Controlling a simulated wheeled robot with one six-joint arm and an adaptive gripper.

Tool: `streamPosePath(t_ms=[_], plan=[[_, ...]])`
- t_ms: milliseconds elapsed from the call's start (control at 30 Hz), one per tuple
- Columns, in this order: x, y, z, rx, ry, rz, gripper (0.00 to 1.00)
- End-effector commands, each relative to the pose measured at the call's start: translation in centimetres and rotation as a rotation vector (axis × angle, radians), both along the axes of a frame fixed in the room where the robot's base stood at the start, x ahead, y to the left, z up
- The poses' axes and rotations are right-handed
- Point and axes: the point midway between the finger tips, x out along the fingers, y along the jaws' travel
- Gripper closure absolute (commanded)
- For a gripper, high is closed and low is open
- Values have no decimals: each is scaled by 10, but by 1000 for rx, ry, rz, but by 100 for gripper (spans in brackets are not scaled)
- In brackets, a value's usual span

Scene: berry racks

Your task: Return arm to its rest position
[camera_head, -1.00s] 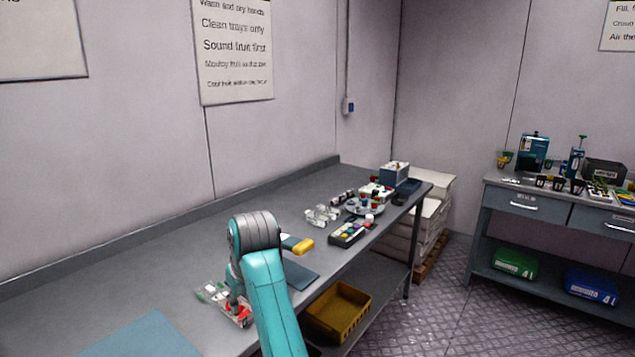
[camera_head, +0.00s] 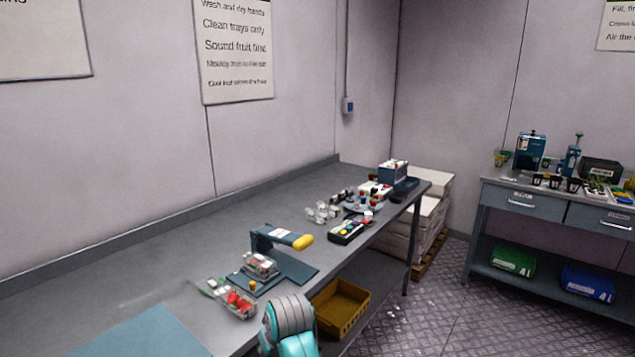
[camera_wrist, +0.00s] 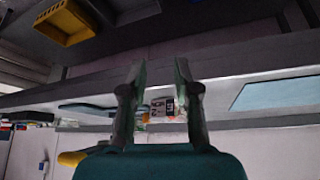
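My arm (camera_head: 290,325) shows at the bottom of the head view, low beside the bench's front edge. My gripper (camera_wrist: 156,72) shows in the wrist view with its two fingers spread apart and nothing held between them. A label and part of the bench's contents show beyond the fingers. In the head view my fingers are hidden below the picture edge. The grey bench (camera_head: 150,270) is beside the arm. A blue press with a yellow handle (camera_head: 303,242) stands on it, with a clear punnet of fruit (camera_head: 260,264) at its base.
A blue mat (camera_head: 140,337) is at the lower left. A yellow crate (camera_head: 340,308) sits on the shelf below. A second bench (camera_head: 500,225) stands at the right, with open floor between.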

Motion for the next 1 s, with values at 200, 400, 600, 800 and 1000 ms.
streamPosePath(t_ms=[200, 400, 600, 800, 1000], plan=[[-31, -44, -79, 32, -61, -70, 69], [-68, -84, -132, 62, -127, -131, 69], [-114, -123, -172, 89, -192, -190, 69], [-167, -160, -198, 112, -258, -246, 69], [-226, -193, -209, 135, -328, -299, 69]])
